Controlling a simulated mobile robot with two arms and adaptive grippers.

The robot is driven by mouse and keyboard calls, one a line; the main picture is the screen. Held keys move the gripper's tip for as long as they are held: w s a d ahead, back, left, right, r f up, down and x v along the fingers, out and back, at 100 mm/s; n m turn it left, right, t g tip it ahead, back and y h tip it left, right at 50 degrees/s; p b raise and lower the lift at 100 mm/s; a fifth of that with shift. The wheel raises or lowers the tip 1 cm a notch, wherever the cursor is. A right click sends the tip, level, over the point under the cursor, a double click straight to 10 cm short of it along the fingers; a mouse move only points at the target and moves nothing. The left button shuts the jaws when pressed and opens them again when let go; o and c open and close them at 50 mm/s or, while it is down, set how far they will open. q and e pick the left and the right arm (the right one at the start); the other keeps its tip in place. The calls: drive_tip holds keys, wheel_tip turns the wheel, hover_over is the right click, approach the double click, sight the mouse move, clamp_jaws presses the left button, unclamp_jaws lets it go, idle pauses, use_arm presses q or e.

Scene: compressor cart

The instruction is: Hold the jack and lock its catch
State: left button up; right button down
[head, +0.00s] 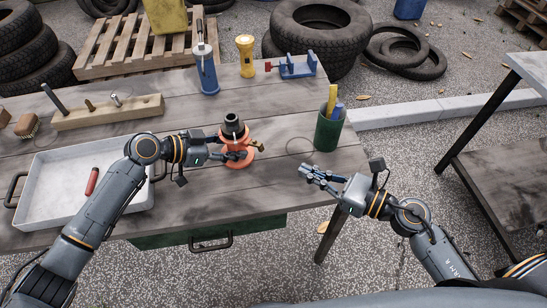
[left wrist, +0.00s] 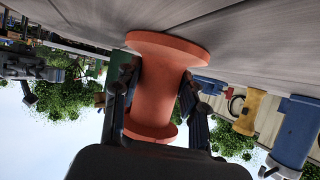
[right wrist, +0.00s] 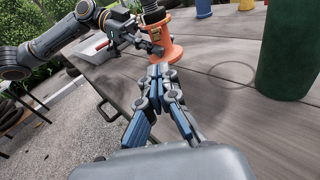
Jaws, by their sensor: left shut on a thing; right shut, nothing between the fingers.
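The jack has an orange spool-shaped body (head: 238,157) with a black threaded top (head: 233,124), and it stands upright on the workbench. My left gripper (head: 242,154) is shut on the jack's waist. In the left wrist view its fingers lie on both sides of the orange body (left wrist: 155,88). My right gripper (head: 306,169) is shut and empty, to the right of the jack and apart from it. The jack (right wrist: 162,40) also shows ahead of its fingertips in the right wrist view.
A green cup (head: 328,132) with pens stands right of the jack. A white tray (head: 60,160) holds a red-handled tool at left. A blue bottle-like tool (head: 206,72), yellow flashlight (head: 246,58) and blue vise (head: 297,68) stand behind. Bench space between jack and cup is clear.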

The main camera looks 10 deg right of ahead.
drive_tip(key=shift+s+d+f, duration=0.1)
drive_tip(key=shift+s+f, duration=0.1)
drive_tip(key=shift+f, duration=0.05)
approach(255, 146)
drive_tip(key=w+a+f, duration=0.1)
drive_tip(key=w, duration=0.1)
drive_tip(key=w+a+f, duration=0.2)
drive_tip(key=shift+a+f, duration=0.25)
